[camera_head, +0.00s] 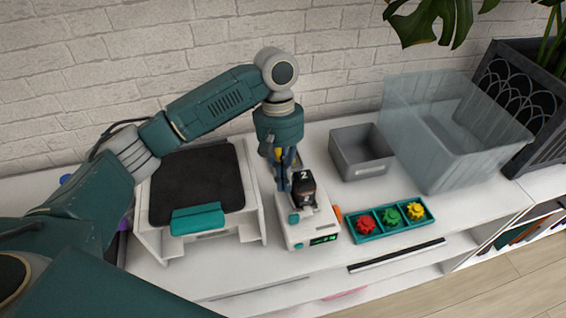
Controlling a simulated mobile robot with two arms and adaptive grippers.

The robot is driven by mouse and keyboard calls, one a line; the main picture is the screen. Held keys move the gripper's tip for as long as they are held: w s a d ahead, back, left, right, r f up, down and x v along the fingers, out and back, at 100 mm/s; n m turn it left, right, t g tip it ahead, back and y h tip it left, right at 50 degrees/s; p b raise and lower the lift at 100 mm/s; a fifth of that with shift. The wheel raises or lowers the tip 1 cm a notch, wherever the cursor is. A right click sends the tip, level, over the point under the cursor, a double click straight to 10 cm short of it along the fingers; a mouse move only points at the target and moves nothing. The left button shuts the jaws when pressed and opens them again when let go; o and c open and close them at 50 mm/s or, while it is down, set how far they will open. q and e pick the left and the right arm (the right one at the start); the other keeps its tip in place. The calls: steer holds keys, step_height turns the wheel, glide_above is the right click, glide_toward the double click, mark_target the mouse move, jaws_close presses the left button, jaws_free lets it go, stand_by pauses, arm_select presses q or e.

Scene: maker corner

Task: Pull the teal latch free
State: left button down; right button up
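The teal latch (197,219) sits at the front edge of a white case with a dark top (197,180), on the left of the white bench. Nothing touches the latch. My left gripper (285,185) points down to the right of the case, just behind a small white device (308,226) with a black part marked 2 (304,188). Its fingers are small and partly hidden, so I cannot tell whether they are open or shut, or whether they touch the device. My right gripper is not in view.
A teal tray (374,233) holds red, green and yellow knobs to the right of the device. A grey bin (361,150) and a large clear bin (440,130) stand behind it. A dark planter (530,95) is at the far right. A brick wall closes the back.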

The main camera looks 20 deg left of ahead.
mark_target(300, 213)
arm_select(q)
steer(key=s+d, duration=0.1)
steer(key=s+f+p, duration=0.1)
steer(key=shift+s+d+f, duration=0.15)
steer(key=shift+s+d, duration=0.15)
steer(key=shift+d, duration=0.1)
steer(key=shift+s+d, duration=0.35)
steer(key=shift+s, duration=0.2)
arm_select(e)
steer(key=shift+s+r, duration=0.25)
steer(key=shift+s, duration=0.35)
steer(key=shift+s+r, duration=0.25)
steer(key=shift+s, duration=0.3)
